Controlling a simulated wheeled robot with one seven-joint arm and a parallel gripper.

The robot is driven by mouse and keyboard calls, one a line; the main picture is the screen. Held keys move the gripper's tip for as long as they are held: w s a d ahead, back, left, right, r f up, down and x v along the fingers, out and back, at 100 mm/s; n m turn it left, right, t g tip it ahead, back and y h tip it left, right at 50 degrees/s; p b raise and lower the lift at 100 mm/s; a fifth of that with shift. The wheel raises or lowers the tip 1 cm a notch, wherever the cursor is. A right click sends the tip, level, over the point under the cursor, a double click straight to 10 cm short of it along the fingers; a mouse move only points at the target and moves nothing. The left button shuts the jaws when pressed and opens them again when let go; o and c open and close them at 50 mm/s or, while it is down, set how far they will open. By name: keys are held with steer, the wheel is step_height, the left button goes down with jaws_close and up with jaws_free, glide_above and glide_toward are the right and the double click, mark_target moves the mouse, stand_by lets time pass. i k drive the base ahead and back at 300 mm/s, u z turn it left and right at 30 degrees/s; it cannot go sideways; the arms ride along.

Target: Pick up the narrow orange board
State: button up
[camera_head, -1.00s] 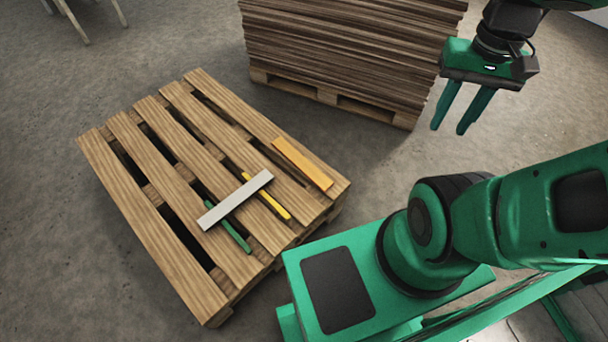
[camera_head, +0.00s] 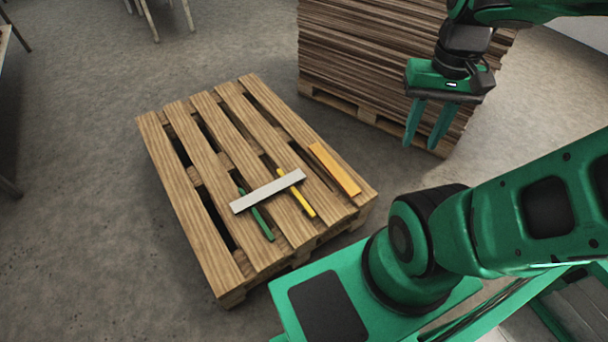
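The narrow orange board (camera_head: 334,169) lies flat near the right edge of a wooden pallet (camera_head: 187,205). Nothing lies on top of it. A thinner yellow stick (camera_head: 304,204) lies to its left, partly under a pale grey board (camera_head: 262,194). A green stick (camera_head: 262,223) also runs under the grey board. My gripper (camera_head: 424,146) is open and empty. Its two green fingers point down, in the air up and to the right of the orange board, well apart from it.
A tall stack of brown sheets (camera_head: 370,50) on another pallet stands behind, and my gripper shows in front of it. Table or stool legs (camera_head: 150,15) stand at the top left. The concrete floor left of the near pallet is clear.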

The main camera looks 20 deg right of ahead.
mark_target(347, 184)
steer(key=u, duration=2.45)
steer(key=k, duration=1.05)
steer(key=z, duration=2.15)
steer(key=i, duration=0.95)
steer(key=z, duration=0.05)
